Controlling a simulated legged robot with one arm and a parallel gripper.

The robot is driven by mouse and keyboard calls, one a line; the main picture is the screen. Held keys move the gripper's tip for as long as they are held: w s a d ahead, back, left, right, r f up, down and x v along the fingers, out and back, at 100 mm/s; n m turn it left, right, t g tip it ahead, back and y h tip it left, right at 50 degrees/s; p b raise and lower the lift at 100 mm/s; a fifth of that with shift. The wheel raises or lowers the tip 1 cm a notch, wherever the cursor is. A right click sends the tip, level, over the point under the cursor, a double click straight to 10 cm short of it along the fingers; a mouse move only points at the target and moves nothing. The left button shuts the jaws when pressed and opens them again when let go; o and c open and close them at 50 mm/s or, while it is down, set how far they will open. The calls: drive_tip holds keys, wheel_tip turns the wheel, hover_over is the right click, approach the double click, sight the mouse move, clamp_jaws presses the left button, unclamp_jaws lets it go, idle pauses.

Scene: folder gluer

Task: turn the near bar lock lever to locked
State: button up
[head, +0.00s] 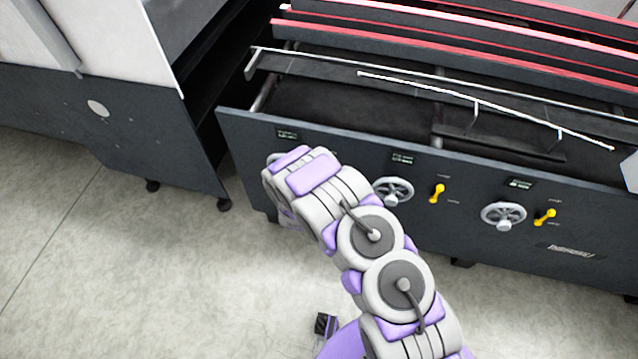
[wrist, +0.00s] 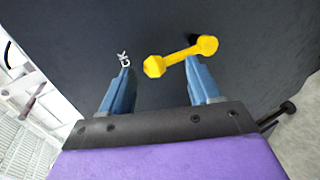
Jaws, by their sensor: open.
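A yellow lever (wrist: 180,55) with a knob at each end shows in the wrist view, against a dark panel. It lies slanted, its right end higher. My gripper (wrist: 158,68) is open with its two blue fingers apart. The lever's left knob is between the fingertips, and its right end reaches past the right fingertip. I cannot tell whether they touch. White letters ending in "CK" are beside the left fingertip. In the head view my arm hides my gripper and this part of the panel.
In the head view, two other yellow levers (head: 437,193) and (head: 544,217) sit beside grey handwheels (head: 392,191) and (head: 503,216) on the dark machine front. Small displays are above them. Red-edged bars (head: 450,55) run above. Open pale floor (head: 120,270) lies at the left.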

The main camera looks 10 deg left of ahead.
drive_tip(key=p+v, duration=0.3)
drive_tip(key=v, duration=1.3)
drive_tip(key=shift+a, duration=0.25)
drive_tip(key=shift+s, duration=0.1)
